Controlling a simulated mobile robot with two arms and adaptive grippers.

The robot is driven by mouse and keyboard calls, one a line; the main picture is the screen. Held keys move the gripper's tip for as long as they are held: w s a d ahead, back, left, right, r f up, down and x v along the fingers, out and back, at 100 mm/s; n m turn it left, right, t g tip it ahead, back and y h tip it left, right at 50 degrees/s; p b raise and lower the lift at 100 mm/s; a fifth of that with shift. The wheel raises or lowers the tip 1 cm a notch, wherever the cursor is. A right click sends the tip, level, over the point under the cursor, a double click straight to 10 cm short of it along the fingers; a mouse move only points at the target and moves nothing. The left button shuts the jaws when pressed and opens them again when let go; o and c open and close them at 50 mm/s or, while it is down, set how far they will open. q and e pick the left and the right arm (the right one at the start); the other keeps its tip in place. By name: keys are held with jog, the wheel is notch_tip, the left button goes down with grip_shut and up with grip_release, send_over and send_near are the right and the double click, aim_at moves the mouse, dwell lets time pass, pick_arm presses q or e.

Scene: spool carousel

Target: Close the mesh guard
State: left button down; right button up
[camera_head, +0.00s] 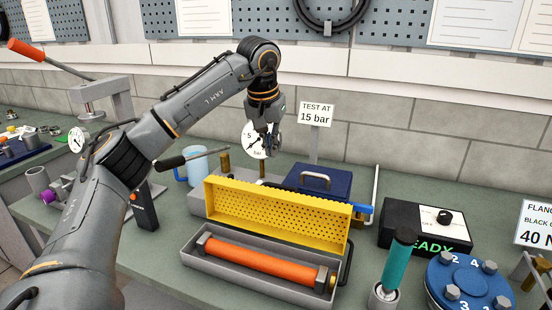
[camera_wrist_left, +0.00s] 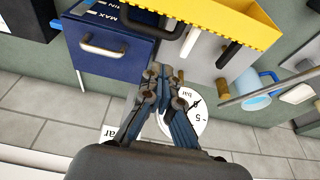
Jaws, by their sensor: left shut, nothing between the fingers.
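The mesh guard (camera_head: 272,216) is a yellow perforated panel. It stands open, raised along the back of a grey trough (camera_head: 262,288) that holds an orange cylinder (camera_head: 262,258). Its yellow edge (camera_wrist_left: 228,30) crosses the top of the left wrist view. My left gripper (camera_head: 273,146) is above and behind the guard, apart from it, in front of a round gauge. In the left wrist view my left gripper (camera_wrist_left: 164,76) is shut with nothing in it. My right gripper is in neither view.
Behind the guard are a blue box (camera_head: 318,182) with a handle, the white gauge (camera_head: 251,141) and a light blue mug (camera_head: 193,168). A black display box (camera_head: 395,224), a teal-handled tool (camera_head: 400,258) and a blue bolted flange (camera_head: 470,282) stand to the right.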

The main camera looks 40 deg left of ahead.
aim_at(276, 208)
pick_arm(q)
jog(key=x, duration=0.3)
jog(key=shift+s+f, duration=0.15)
jog(key=shift+f, duration=0.15)
jog(key=f, duration=0.1)
jog(key=s+f+p, duration=0.1)
jog(key=f, duration=0.1)
jog(key=s+f, duration=0.1)
jog(key=shift+s+d+f+p, duration=0.15)
jog(key=shift+d+f+p, duration=0.1)
jog(key=shift+d+p, duration=0.15)
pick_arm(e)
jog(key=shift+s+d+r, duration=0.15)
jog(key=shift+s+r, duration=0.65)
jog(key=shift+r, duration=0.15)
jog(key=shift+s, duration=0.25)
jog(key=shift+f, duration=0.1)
